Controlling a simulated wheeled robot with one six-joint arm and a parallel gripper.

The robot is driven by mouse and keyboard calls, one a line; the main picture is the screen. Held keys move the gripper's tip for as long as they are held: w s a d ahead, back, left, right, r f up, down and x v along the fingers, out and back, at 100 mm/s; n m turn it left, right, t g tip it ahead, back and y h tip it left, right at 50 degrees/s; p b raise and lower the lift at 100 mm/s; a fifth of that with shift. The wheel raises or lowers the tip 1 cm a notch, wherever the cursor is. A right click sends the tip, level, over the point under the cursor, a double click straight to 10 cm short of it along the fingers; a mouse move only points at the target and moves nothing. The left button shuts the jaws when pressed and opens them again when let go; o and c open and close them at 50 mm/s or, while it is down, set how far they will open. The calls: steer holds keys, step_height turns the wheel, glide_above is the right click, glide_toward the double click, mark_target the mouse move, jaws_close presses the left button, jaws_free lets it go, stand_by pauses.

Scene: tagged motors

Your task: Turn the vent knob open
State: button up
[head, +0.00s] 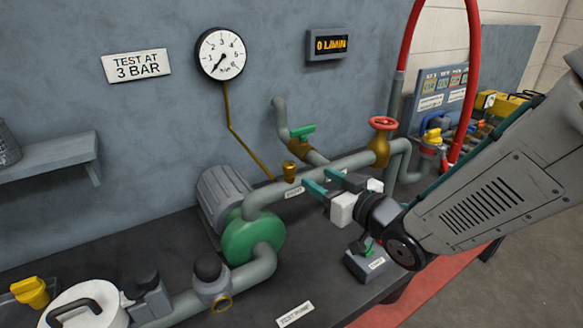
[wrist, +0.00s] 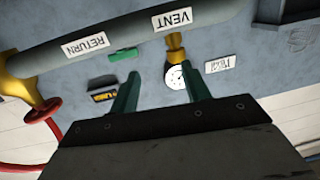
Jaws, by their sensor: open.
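The vent knob (head: 290,172) is a small brass fitting on top of the grey pipe in the head view. In the wrist view the brass vent knob (wrist: 174,42) shows beside the "VENT" label (wrist: 172,19), with the gauge behind it. My gripper (head: 317,180) is open and empty, its green fingers pointing left toward the knob, just to its right. In the wrist view the fingers of my gripper (wrist: 159,74) stand apart, with the knob seen between and beyond their tips. I see no contact.
A pressure gauge (head: 220,54) hangs on the wall with its needle low, and a display (head: 328,43) reads 0 L/MIN. A green-handled valve (head: 303,131) and a red handwheel (head: 382,124) stand near the knob. A green pump (head: 252,238) is at left.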

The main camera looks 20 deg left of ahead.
mark_target(294, 171)
steer(key=shift+s+a+n+g+y, duration=0.15)
steer(key=shift+s+a+y, duration=0.2)
steer(key=shift+a, duration=0.15)
steer(key=shift+s+a+n+g+y, duration=0.2)
steer(key=shift+a+y, duration=0.15)
steer(key=shift+a, duration=0.15)
steer(key=x, duration=0.7)
steer(key=shift+w+a, duration=0.1)
steer(key=shift+a, duration=0.1)
steer(key=shift+d, duration=0.1)
steer(key=c, duration=1)
